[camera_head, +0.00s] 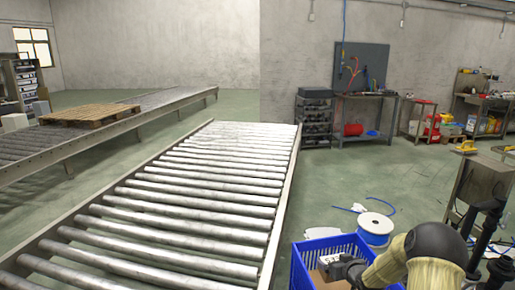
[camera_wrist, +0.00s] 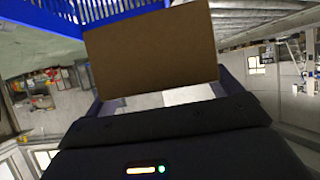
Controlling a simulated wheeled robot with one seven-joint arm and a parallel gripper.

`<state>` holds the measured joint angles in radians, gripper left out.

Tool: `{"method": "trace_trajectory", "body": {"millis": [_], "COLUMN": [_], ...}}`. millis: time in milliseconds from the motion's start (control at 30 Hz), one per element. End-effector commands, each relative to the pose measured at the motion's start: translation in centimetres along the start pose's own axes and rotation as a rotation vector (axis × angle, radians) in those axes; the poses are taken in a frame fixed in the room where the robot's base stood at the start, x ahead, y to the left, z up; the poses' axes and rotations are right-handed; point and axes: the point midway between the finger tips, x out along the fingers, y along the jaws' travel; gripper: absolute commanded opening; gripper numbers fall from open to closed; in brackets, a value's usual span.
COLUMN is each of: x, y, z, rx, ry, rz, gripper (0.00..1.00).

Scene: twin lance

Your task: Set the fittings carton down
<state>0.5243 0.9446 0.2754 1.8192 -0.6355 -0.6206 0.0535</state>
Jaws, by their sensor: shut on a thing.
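My gripper (camera_head: 345,269) is low at the bottom right of the head view, over the blue crate. In the wrist view my gripper (camera_wrist: 160,101) is shut on a brown cardboard carton (camera_wrist: 150,58), whose flat face fills the upper middle. In the head view a small part of the brown carton (camera_head: 318,278) shows inside the crate's outline, beside the gripper. My wrist and arm hide much of it. I cannot tell whether the carton touches the crate's floor.
The blue crate (camera_head: 301,268) stands right of a long roller conveyor (camera_head: 190,190) with bare rollers. Its slatted wall (camera_wrist: 95,10) also shows in the wrist view. A white spool (camera_head: 375,223) is behind the crate. A pallet (camera_head: 88,114) lies on another conveyor at left.

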Motion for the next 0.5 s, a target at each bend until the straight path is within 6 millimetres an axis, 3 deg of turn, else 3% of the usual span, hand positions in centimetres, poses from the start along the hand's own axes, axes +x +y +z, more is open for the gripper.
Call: {"method": "trace_trajectory", "body": {"millis": [267,500], "x": [0.6,0.7], "y": [-3.7,-8.7], "z": [2.0,6.0], "rx": [0.004,0.026], "ry": [0.000,-0.006], "rz": [0.006,0.044], "gripper": [0.60,0.60]}}
